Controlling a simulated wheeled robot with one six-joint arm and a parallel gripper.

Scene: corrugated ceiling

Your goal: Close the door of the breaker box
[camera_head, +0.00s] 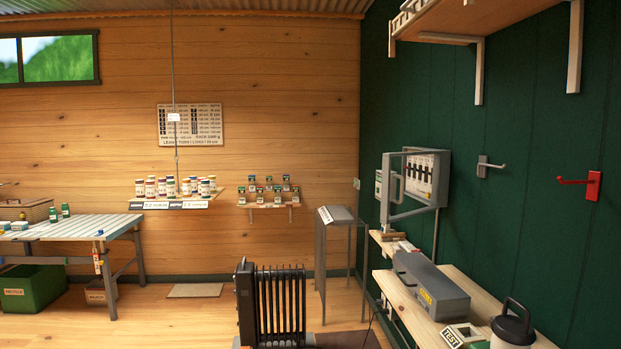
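The grey breaker box (442,180) is mounted on the dark green wall at right of centre. Its front is uncovered, and rows of dark switches show on a white panel inside. The grey door (385,187) stands open, swung out from the left side of the box. A bar handle (397,188) shows on the door. My gripper is not in view, so its state and its distance from the door cannot be seen.
A wooden bench (408,300) runs along the right wall below the box, holding a grey toolbox (432,287) and a dark-lidded jug (512,325). A black finned heater (275,303) and a grey stand (338,250) occupy the floor.

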